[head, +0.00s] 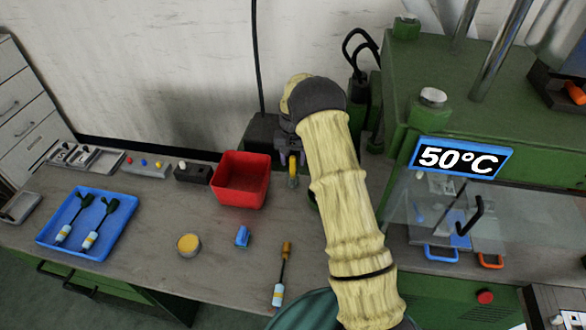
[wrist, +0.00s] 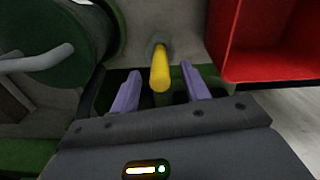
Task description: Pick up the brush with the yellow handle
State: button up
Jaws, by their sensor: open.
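The brush's yellow handle (wrist: 160,72) sticks up toward the camera in the wrist view, between the two purple fingers of my gripper (wrist: 160,80). A gap shows between the handle and each finger. In the head view the yellow handle (head: 292,172) shows just below my gripper (head: 291,158), right of the red bin. My gripper is open and empty, with its fingers on either side of the handle. The brush's lower end is hard to make out.
A red bin (head: 241,180) stands close left of the handle. A green press with a 50°C sign (head: 461,159) stands right. A blue tray (head: 122,198) with two dark-headed tools, a yellow round tin (head: 188,245), a small blue block (head: 242,236) and an orange-tipped tool (head: 283,272) are on the bench.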

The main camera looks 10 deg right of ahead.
aim_at(293, 164)
jog(key=shift+f, duration=1.5)
grip_shut()
